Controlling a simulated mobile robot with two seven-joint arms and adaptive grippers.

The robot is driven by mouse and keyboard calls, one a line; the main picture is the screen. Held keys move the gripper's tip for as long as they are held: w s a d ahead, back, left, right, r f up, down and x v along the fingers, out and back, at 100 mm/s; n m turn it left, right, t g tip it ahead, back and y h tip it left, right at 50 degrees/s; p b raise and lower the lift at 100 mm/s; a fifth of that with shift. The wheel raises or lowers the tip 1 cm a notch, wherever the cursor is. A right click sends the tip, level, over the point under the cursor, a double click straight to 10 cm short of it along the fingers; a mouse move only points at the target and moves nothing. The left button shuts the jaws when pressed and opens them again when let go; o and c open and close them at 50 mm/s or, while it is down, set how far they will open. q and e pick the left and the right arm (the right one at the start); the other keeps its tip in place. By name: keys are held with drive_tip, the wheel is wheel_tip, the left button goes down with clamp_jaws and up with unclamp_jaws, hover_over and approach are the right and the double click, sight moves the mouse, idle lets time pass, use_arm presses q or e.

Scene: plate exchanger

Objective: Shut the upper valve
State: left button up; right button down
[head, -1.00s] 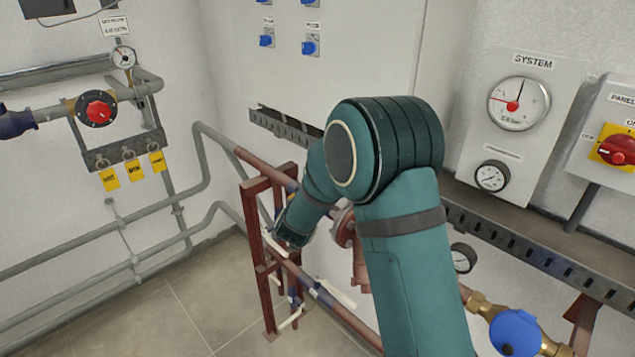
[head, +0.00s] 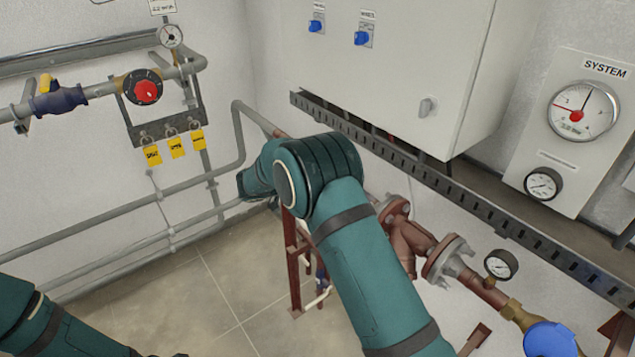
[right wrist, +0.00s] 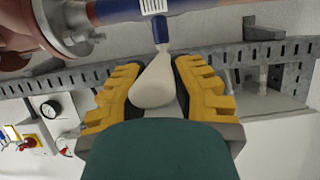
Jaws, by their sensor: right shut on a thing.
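In the right wrist view, the upper valve is a blue body (right wrist: 158,8) on a pipe, with a white lever handle (right wrist: 153,88). The lever lies roughly across the pipe in the picture. My right gripper (right wrist: 156,76) has its yellow-padded fingers on both sides of the lever and is shut on it. In the head view my right arm hides the upper valve and most of the gripper. A lower valve (head: 320,274) with a white lever shows on the dark red stand (head: 294,265). My left gripper is out of view; only part of that arm shows at the lower left.
A grey cabinet (head: 395,70) and a perforated cable tray (head: 440,183) run above the pipes. A red flanged fitting (head: 405,235) and a small gauge (head: 500,264) stand right of my right arm. Grey pipes line the left wall. Floor tiles (head: 215,295) are bare.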

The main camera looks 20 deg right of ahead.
drive_tip(key=shift+w+r, duration=0.1)
drive_tip(key=shift+w, duration=0.1)
idle(0.4)
drive_tip(key=c, duration=0.9)
unclamp_jaws()
drive_tip(key=shift+c, duration=0.2)
drive_tip(key=shift+o, duration=0.9)
drive_tip(key=shift+w+d, duration=0.1)
drive_tip(key=shift+w, duration=0.05)
drive_tip(key=v, duration=1.2)
drive_tip(key=shift+w, duration=0.15)
